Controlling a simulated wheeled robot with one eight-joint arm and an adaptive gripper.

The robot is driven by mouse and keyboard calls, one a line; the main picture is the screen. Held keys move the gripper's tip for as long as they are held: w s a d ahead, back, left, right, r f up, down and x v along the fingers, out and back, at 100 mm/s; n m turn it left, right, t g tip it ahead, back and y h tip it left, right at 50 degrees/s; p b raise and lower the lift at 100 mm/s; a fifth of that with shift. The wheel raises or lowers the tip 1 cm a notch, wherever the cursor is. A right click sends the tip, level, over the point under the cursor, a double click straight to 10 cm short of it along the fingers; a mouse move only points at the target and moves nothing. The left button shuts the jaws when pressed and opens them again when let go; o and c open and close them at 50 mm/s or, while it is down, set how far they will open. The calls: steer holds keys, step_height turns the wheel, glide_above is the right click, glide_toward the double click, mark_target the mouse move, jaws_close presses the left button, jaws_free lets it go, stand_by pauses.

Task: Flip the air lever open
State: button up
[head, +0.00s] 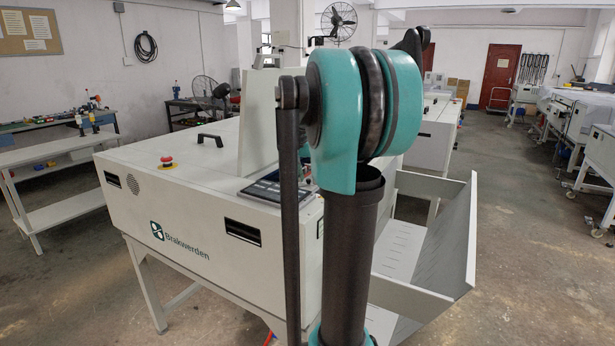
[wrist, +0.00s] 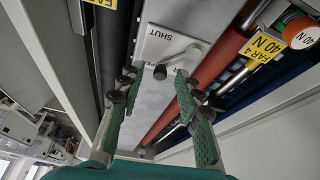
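In the wrist view, the air lever (wrist: 178,61) is a short grey rod with a dark round knob at its lower left end. It is mounted on a light plate (wrist: 160,42) marked SHUT, with further lettering partly hidden. My gripper (wrist: 155,78) is open, its two green-padded fingers spread on either side of the knob. The knob appears between the fingertips; I cannot tell the depth gap or whether anything touches. In the head view, the white plate processor (head: 203,215) stands behind my arm, which hides part of it. Neither lever nor gripper is visible there.
In the wrist view, a red roller (wrist: 215,62) and yellow force labels (wrist: 260,46) lie right of the lever. A dark rail runs along its left. In the head view, an emergency stop (head: 167,161) sits on the processor, and a metal tray (head: 440,245) extends at its right.

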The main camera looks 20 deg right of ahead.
jaws_close()
steer(key=shift+w+n+t+y, duration=0.3)
steer(key=shift+w+n, duration=0.05)
steer(key=shift+n, duration=0.65)
jaws_free()
